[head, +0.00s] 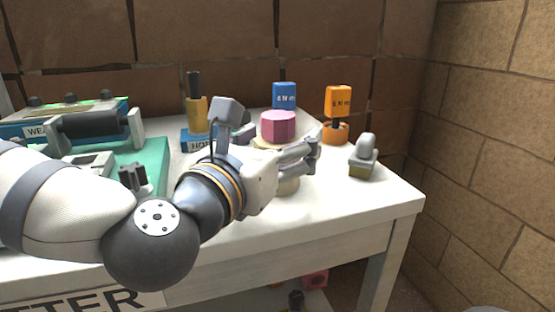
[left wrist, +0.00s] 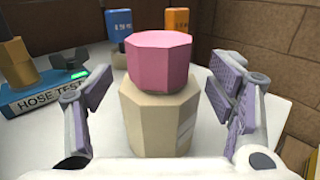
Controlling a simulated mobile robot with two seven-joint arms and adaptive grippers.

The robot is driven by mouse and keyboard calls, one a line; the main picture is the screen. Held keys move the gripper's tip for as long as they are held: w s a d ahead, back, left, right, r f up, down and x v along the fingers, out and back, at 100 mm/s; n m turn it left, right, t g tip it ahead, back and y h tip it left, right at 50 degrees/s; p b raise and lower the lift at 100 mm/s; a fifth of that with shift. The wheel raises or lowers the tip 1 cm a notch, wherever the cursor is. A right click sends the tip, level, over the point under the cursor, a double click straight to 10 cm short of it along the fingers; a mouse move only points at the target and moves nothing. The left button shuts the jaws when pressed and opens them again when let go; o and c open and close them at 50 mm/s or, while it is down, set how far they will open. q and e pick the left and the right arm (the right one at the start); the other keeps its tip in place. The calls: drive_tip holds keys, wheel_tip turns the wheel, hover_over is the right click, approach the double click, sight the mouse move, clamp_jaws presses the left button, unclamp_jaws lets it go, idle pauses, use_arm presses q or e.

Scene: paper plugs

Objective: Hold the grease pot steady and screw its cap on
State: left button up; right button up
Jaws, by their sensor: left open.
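The grease pot (left wrist: 160,113) is a cream, many-sided pot standing upright on the white table. Its pink cap (left wrist: 160,60) sits on top of it, and the cap also shows in the head view (head: 278,126). In the head view my left gripper (head: 312,150) hides most of the pot. In the left wrist view my left gripper (left wrist: 162,105) is open, with one finger on each side of the pot and gaps between. Whether the cap is screwed tight cannot be told. My right gripper is in neither view.
A blue tagged item (head: 284,96) and an orange tagged plug (head: 337,101) stand behind the pot. A small grey-topped block (head: 363,158) is near the right table edge. A blue hose test stand (left wrist: 42,97) is at left. The front right tabletop (head: 350,205) is clear.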

sight(278, 115)
use_arm(q)
drive_tip(key=c, duration=1.4)
drive_tip(key=shift+o, duration=0.2)
drive_tip(key=shift+r+p, duration=0.4)
drive_tip(key=shift+r, duration=0.1)
wheel_tip(278, 115, up, 4)
drive_tip(key=p, duration=0.2)
drive_tip(key=shift+s+f+p, duration=0.1)
drive_tip(key=shift+f+p, duration=0.15)
drive_tip(key=shift+p, duration=0.05)
drive_tip(key=s+d+r+p, duration=0.4)
drive_tip(key=s+r+p, duration=0.4)
drive_tip(key=s, duration=0.5)
drive_tip(key=shift+d+r+p, duration=0.15)
drive_tip(key=shift+r+p, duration=0.1)
drive_tip(key=shift+p, duration=0.05)
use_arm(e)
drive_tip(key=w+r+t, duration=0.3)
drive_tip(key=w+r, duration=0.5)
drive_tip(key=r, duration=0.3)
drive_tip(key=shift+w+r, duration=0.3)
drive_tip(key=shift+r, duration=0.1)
